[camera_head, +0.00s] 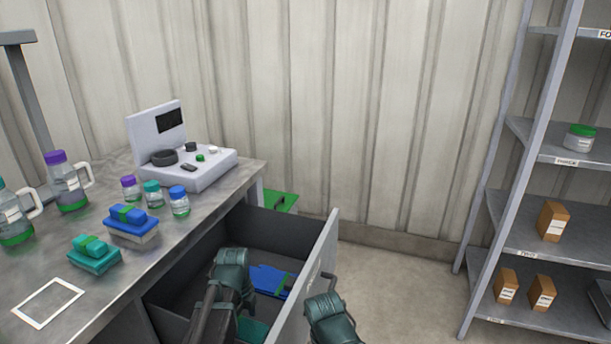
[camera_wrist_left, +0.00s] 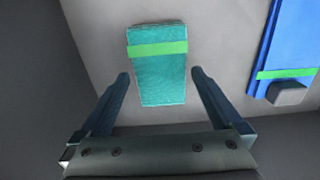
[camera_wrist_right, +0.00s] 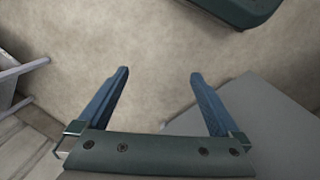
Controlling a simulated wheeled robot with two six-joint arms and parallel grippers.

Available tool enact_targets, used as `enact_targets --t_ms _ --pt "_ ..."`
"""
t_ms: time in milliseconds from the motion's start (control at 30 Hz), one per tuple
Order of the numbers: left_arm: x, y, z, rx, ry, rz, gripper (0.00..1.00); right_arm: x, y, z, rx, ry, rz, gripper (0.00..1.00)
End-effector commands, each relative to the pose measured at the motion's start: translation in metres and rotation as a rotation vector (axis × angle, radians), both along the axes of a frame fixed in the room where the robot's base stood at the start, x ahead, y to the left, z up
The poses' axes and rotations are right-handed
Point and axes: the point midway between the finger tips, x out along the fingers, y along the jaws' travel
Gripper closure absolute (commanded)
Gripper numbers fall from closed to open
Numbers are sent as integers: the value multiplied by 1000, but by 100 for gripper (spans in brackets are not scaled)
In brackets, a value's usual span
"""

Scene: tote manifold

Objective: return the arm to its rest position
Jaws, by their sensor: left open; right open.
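My left arm reaches into an open grey drawer (camera_head: 322,256). My left gripper (camera_wrist_left: 160,74) is open above the drawer floor. A teal folded pack with a green band (camera_wrist_left: 158,85) lies flat below and between its fingers, not visibly gripped. The teal pack also shows partly in the head view (camera_head: 254,331), beside my arm. My right gripper (camera_wrist_right: 159,73) is open and empty over bare floor, outside the drawer front. In the head view its fingers are hidden.
A blue pack with a green band (camera_head: 270,281) lies in the drawer. The counter (camera_head: 120,287) holds bottles, folded packs, a white outlined square and a grey device (camera_head: 195,168). A shelf rack (camera_head: 540,153) with small boxes stands at right. Floor between is clear.

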Motion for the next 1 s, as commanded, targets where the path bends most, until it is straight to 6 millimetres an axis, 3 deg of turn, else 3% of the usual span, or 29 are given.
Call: enact_targets --t_ms 33,333,400,1000 --pt "0 0 -12 0 0 0 0 0 0 -12 -1 0 0 0" --pt "0 0 -39 0 0 0 0 1 -1 -39 -6 -2 2 0" --pt "0 0 -20 0 0 0 0 0 -1 -20 -5 -1 2 0" --pt "0 0 52 0 0 0 0 0 1 52 3 1 -1 0"
